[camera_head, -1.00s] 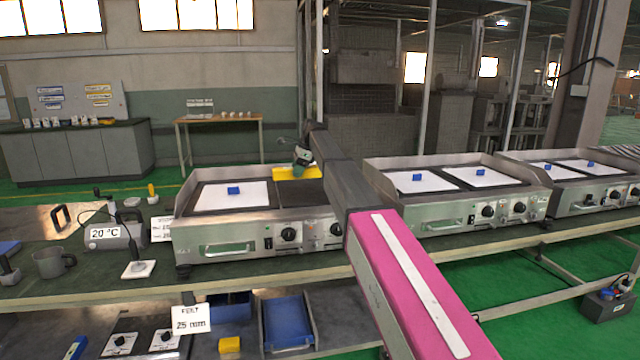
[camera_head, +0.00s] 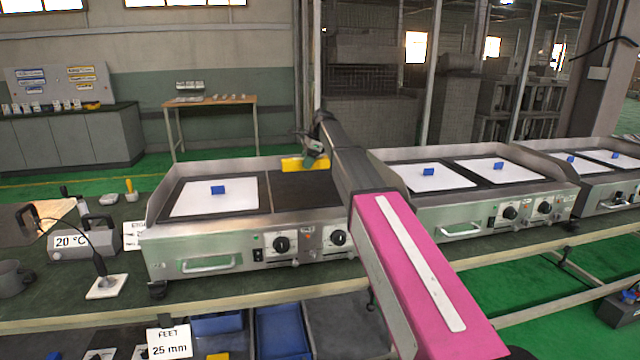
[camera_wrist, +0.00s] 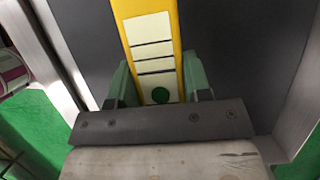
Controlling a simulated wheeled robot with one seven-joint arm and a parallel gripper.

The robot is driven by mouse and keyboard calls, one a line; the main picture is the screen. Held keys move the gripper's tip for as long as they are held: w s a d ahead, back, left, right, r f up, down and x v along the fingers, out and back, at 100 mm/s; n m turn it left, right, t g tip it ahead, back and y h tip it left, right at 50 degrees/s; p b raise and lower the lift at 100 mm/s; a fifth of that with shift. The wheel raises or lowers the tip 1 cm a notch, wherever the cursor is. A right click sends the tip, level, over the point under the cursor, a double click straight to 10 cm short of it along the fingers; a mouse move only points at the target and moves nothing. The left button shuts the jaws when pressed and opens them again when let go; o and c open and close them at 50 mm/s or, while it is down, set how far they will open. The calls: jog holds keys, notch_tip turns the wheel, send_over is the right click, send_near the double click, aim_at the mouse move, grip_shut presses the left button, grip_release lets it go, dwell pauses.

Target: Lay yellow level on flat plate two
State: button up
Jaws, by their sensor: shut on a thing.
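The yellow level (camera_head: 292,164) is held by my gripper (camera_head: 313,158) at the back of the bare dark right-hand plate (camera_head: 300,188) of the nearest griddle. In the wrist view the level (camera_wrist: 149,32) runs lengthwise away from me, with pale panels and a green round spot. Green fingers (camera_wrist: 159,80) are shut on its sides. Dark plate surface (camera_wrist: 235,50) shows on both sides of it. I cannot tell whether the level touches the plate. My arm hides the plate's right part in the head view.
The left plate of this griddle carries a white sheet (camera_head: 215,198) with a blue block (camera_head: 217,190). A second griddle (camera_head: 470,190) stands to the right. A 20 °C instrument (camera_head: 85,240) and a mug (camera_head: 14,278) stand at left. The griddle has raised metal side walls.

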send_over(317, 190)
jog(key=d, duration=0.1)
notch_tip(317, 190, down, 4)
jog(key=shift+w+d+r, duration=0.1)
jog(key=shift+r, duration=0.1)
jog(key=shift+f, duration=2.05)
jog(key=o, duration=1.1)
jog(key=shift+o, duration=0.2)
jog(key=s+v, duration=0.1)
jog(key=v, duration=1.1)
jog(key=shift+w, duration=0.45)
